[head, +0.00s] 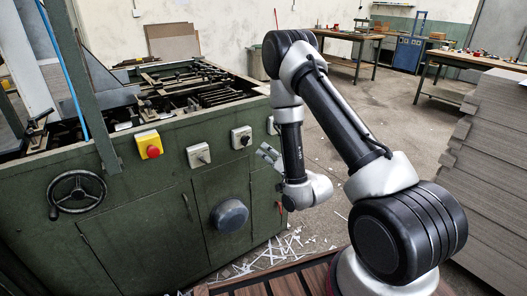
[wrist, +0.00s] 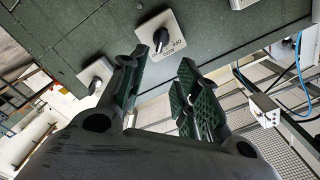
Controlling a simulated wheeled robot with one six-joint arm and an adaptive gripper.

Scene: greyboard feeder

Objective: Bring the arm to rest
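My arm reaches up from the lower right of the head view and bends down toward the green machine (head: 165,235). My gripper (head: 268,153) is close in front of the machine's front panel, near its right end. In the wrist view my gripper (wrist: 157,92) has its two fingers spread apart with nothing between them. A rotary switch (wrist: 160,38) on a pale plate lies beyond the fingertips, apart from them.
The machine front carries a red button on a yellow box (head: 149,145), rotary switches (head: 199,155) and a handwheel (head: 77,192). Stacked grey board (head: 490,170) stands at the right. Workbenches (head: 345,62) are at the back. Paper strips (head: 285,245) litter the floor.

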